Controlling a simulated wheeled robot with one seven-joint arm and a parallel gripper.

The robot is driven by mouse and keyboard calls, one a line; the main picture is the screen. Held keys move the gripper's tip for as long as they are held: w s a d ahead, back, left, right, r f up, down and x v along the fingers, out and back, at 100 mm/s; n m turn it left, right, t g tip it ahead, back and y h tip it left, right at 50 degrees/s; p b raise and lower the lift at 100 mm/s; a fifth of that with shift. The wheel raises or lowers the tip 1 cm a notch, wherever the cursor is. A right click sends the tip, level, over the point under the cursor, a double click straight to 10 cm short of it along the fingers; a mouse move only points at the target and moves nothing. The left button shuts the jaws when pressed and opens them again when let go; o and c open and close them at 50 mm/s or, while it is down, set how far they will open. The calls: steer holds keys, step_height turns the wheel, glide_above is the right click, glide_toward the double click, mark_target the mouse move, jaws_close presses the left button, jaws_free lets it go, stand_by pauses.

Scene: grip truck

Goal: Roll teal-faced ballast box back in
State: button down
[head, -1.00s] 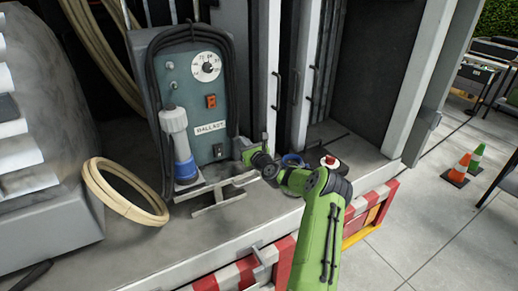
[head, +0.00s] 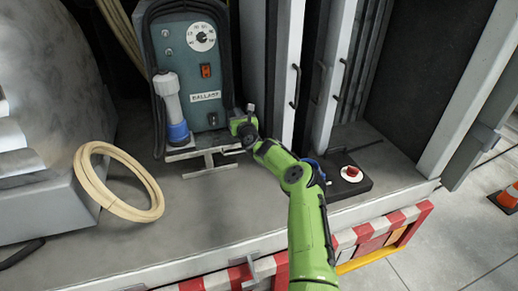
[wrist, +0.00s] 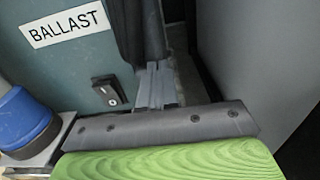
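The ballast box (head: 209,120) has a teal face with a white dial, an orange switch and a BALLAST label. It stands upright on the truck bed in the head view, with a pale T-shaped bar (head: 208,160) low in front. Its face and label fill the upper left of the wrist view (wrist: 60,60). My gripper (head: 243,122) is at the lower right edge of the face.
A grey and blue cylinder (head: 172,108) stands at the box's left front. A coiled tan hose (head: 118,180) lies left. Grey panels with black handles (head: 294,85) stand close on the right. A red button (head: 351,172) sits on a black base. A red-white striped edge borders the bed.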

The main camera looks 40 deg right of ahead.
steer(key=shift+b+x, duration=0.75)
steer(key=shift+x, duration=0.35)
steer(key=shift+a, duration=0.1)
steer(key=shift+r, duration=0.15)
